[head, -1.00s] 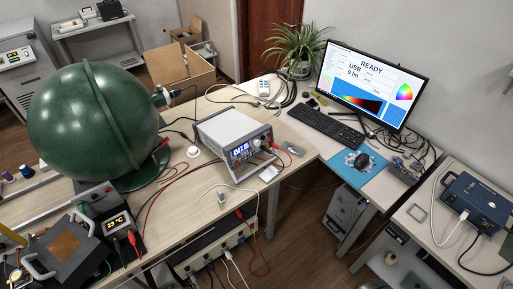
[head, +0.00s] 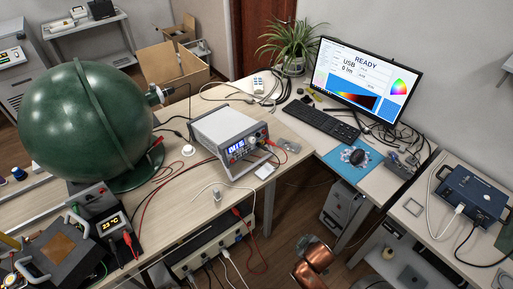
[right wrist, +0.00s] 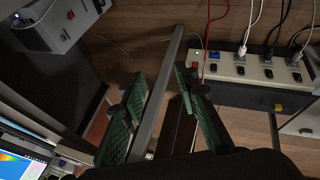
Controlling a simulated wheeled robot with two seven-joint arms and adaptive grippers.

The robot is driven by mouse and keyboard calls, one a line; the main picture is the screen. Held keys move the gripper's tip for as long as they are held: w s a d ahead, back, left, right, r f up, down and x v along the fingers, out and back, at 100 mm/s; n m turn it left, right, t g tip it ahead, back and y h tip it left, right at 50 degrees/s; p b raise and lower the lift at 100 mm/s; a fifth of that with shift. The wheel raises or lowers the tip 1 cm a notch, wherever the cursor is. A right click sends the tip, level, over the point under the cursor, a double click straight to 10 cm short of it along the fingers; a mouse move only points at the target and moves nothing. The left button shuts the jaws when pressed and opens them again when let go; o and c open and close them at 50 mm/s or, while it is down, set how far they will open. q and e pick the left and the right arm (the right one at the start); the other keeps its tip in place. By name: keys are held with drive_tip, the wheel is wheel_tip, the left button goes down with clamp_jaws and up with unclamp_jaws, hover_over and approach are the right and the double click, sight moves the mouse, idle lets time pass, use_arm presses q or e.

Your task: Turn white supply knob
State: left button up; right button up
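The power supply (head: 218,126) is a grey-white bench unit on the wooden table, tilted up on its front stand. Its lit blue display (head: 236,150) faces the front right. A small pale knob (head: 252,141) sits to the right of the display; fine detail is too small to tell. My left gripper is not in view.
Red leads (head: 270,150) run from the supply. A green sphere (head: 85,125) stands left; a monitor (head: 368,82) stands right.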

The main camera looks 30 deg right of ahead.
drive_tip(key=w+d+r+n+t+h, duration=0.3)
drive_tip(key=w+d+r+n+t, duration=0.3)
drive_tip(key=w+r, duration=0.45)
drive_tip(key=n+t+y, duration=0.6)
drive_tip(key=n+t, duration=0.1)
drive_tip(key=n, duration=1.3)
approach(254, 141)
drive_tip(key=w, duration=0.6)
drive_tip(key=shift+w+r+b, duration=0.2)
drive_tip(key=shift+w+b, duration=0.1)
drive_tip(key=shift+w, duration=0.6)
drive_tip(key=shift+c, duration=0.6)
clamp_jaws()
